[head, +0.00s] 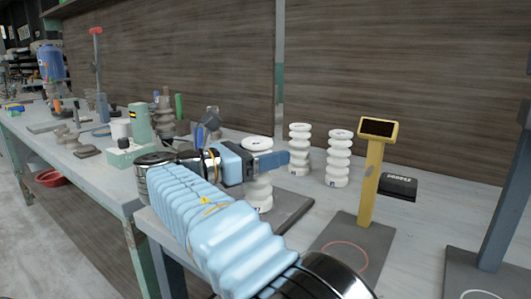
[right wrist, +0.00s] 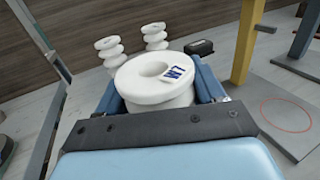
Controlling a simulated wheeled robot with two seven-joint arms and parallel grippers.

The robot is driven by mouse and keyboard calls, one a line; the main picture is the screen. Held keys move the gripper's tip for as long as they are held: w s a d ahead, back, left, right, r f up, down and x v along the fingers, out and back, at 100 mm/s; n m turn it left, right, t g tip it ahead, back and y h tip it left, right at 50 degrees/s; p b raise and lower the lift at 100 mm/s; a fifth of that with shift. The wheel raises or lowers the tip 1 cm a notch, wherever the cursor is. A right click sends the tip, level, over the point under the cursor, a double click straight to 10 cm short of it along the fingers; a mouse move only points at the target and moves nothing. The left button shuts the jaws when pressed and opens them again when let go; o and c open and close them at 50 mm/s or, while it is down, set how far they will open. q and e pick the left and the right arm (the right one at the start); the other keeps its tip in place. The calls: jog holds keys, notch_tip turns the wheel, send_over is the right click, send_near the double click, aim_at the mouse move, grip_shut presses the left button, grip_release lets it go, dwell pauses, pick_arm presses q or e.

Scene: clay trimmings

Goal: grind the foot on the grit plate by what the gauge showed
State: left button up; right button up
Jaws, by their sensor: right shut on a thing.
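My right gripper (head: 266,164) is shut on a white ribbed insulator (head: 259,193). In the right wrist view its blue fingers (right wrist: 162,92) stand on both sides of the insulator's round top (right wrist: 150,78), which has a hole and a dark blue label. The insulator looks upright, over a dark flat plate (head: 293,207) that seems to be the grit plate. I cannot tell whether its foot touches the plate. The gauge appears to be the yellow post (head: 371,185) with a dark, blank-looking screen, on a grey base with a red circle. My left gripper is not in view.
Two more white insulators (head: 299,150) (head: 339,160) stand behind. A black box (head: 398,187) lies right of the yellow post. A blue-grey post (head: 507,200) stands on another base at far right.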

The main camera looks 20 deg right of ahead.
jog(key=shift+f, duration=0.35)
dwell(0.3)
jog(key=shift+w+a+r+p, duration=0.25)
jog(key=shift+w+a+p, duration=0.3)
jog(key=shift+p, duration=0.35)
jog(key=shift+w+a+f+p, duration=0.2)
jog(key=shift+w+a+p, duration=0.15)
jog(key=shift+w+p, duration=0.3)
jog(key=shift+w+a+f+b, duration=0.1)
jog(key=shift+w+a+b, duration=0.85)
jog(key=shift+w+b, duration=0.25)
jog(key=shift+w+a+b, duration=0.9)
jog(key=shift+w+b, duration=0.15)
jog(key=shift+b, duration=0.15)
